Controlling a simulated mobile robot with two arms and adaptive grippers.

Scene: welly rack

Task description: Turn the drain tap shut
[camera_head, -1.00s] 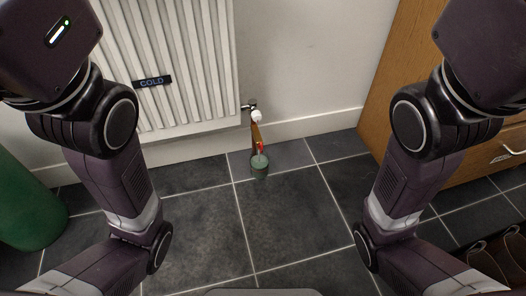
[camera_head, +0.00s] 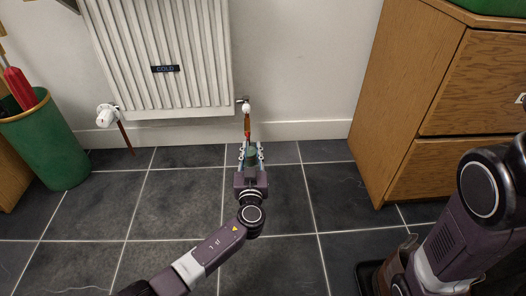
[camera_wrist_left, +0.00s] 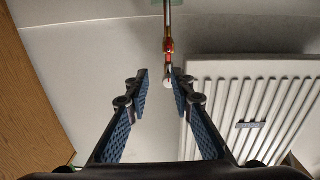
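The drain tap (camera_head: 248,137) is a small red fitting low on a copper pipe below the radiator's right corner valve. In the left wrist view the red tap (camera_wrist_left: 169,45) shows beyond my fingertips, with the white valve cap (camera_wrist_left: 168,84) on the same pipe. My left gripper (camera_head: 251,150) points at the pipe's foot; its fingers are apart and empty in the left wrist view (camera_wrist_left: 158,76). A green vessel (camera_head: 251,157) on the floor below the tap is partly hidden by the gripper. My right gripper is out of view.
The white radiator (camera_head: 165,55) bears a dark COLD label (camera_head: 166,69). Another white valve (camera_head: 106,116) is at its left. A green bin (camera_head: 48,140) stands far left, a wooden cabinet (camera_head: 400,90) right. The tiled floor between is mostly clear.

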